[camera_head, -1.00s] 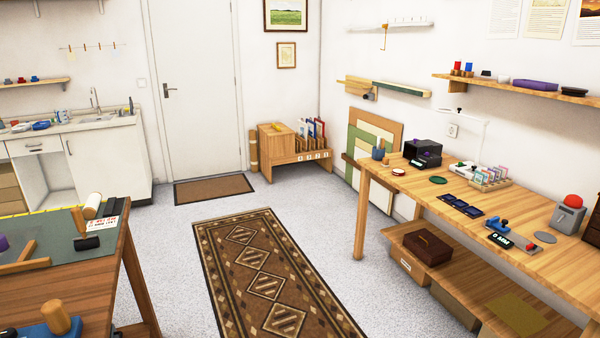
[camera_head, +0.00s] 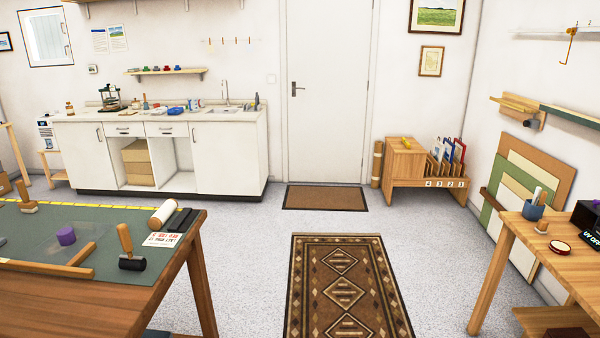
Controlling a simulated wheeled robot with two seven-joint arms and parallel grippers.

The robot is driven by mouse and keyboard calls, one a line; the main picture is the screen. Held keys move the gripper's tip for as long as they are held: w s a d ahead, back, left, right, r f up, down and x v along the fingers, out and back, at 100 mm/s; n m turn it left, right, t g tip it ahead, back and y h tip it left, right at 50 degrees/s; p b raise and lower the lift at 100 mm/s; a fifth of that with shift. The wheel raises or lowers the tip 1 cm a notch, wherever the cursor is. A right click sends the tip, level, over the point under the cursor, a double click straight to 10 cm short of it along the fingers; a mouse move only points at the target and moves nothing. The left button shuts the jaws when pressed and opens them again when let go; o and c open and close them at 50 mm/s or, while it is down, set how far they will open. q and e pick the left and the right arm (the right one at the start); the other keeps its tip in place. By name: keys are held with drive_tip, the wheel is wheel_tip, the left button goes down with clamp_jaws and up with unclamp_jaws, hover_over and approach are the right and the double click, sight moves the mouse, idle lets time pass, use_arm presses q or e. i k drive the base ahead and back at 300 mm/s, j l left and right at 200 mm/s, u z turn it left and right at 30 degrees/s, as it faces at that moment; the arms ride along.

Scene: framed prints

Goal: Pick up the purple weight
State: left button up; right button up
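The purple weight (camera_head: 66,236) is a small upright cylinder. It stands on the workbench (camera_head: 103,220) at the lower left, on or beside what looks like a clear sheet on the dark green mat. Neither of my grippers is in view.
Around the weight are a wooden angle frame (camera_head: 62,268), a black roller (camera_head: 131,262) with a wooden handle, and a white roll (camera_head: 163,213). A patterned rug (camera_head: 344,290) lies on open floor right of the bench. Another wooden table (camera_head: 528,240) stands at the right.

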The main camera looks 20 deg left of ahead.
sight(66, 236)
drive_tip(key=i+l+u, duration=0.55)
drive_tip(key=u, duration=0.2)
drive_tip(key=i+l+u, duration=0.2)
drive_tip(key=l+u, duration=0.15)
drive_tip(key=i+l+u, duration=0.15)
drive_tip(key=l+u, duration=0.2)
drive_tip(key=l, duration=0.2)
drive_tip(key=i+l+u, duration=0.15)
drive_tip(key=l, duration=0.3)
drive_tip(key=l+u, duration=0.15)
drive_tip(key=l, duration=0.35)
